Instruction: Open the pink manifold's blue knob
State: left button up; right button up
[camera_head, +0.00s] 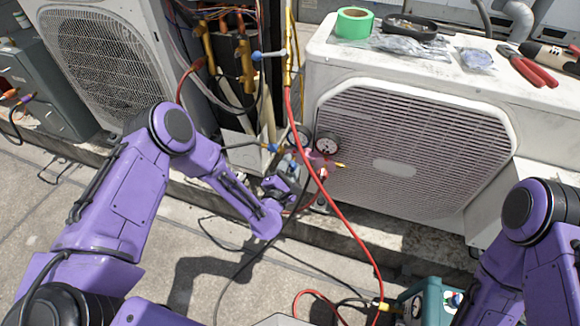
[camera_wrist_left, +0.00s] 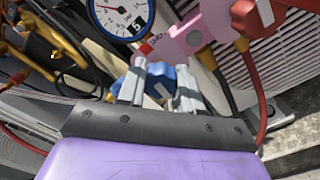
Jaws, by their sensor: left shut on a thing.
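The pink manifold (camera_head: 317,160) hangs in front of the right condenser, with round gauges above it. It also shows in the left wrist view (camera_wrist_left: 195,35), with a white gauge (camera_wrist_left: 122,14) beside it and a red knob (camera_wrist_left: 250,16) at its right. The blue knob (camera_wrist_left: 157,82) sits between the fingers of my left gripper (camera_wrist_left: 160,88), which is shut on it. In the head view my left gripper (camera_head: 284,182) is at the manifold's left side, and the fingertips are small there. My right arm shows at the lower right, but its gripper is out of view.
The right condenser (camera_head: 400,150) stands behind the manifold, with green tape (camera_head: 354,23) and red-handled pliers (camera_head: 527,67) on top. A red hose (camera_head: 341,215) runs down past the manifold to a teal machine (camera_head: 428,302). Copper pipes and cables crowd the left; concrete below is mostly open.

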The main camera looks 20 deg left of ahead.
pick_arm(q)
jog(key=shift+s+d+f, duration=0.1)
jog(key=shift+d+f, duration=0.05)
jog(key=o, duration=1)
jog(key=shift+o, duration=0.2)
pick_arm(e)
jog(key=shift+r+p, duration=0.6)
jog(key=shift+p, duration=0.05)
pick_arm(q)
jog(key=s, duration=1)
jog(key=shift+s+a, duration=0.25)
